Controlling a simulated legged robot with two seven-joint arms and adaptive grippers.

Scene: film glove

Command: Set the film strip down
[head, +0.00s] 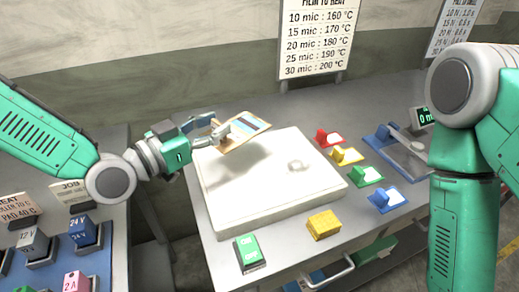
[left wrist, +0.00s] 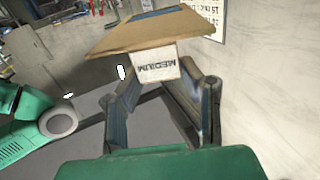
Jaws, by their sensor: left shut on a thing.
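The film strip (head: 243,133) is a tan, tilted piece with blue and dark bands, held above the large white pad (head: 225,205) on the table. In the left wrist view the film strip (left wrist: 150,36) is a tan board with a blue patch, and a white tab (left wrist: 157,69) reading MEDIUM, upside down, sits between the fingers. My left gripper (head: 214,134) is shut on it at its left end. A soft shadow lies on the pad below, apart from the strip. My right arm (head: 460,190) shows at the right; its gripper is out of view.
Red (head: 328,138), yellow (head: 347,155), green (head: 367,176) and blue (head: 386,199) tabbed pieces line the pad's right side. A yellow block (head: 324,225) and green switch box (head: 249,252) stand in front. A blue device (head: 400,150) is behind right. The pad's top is mostly clear.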

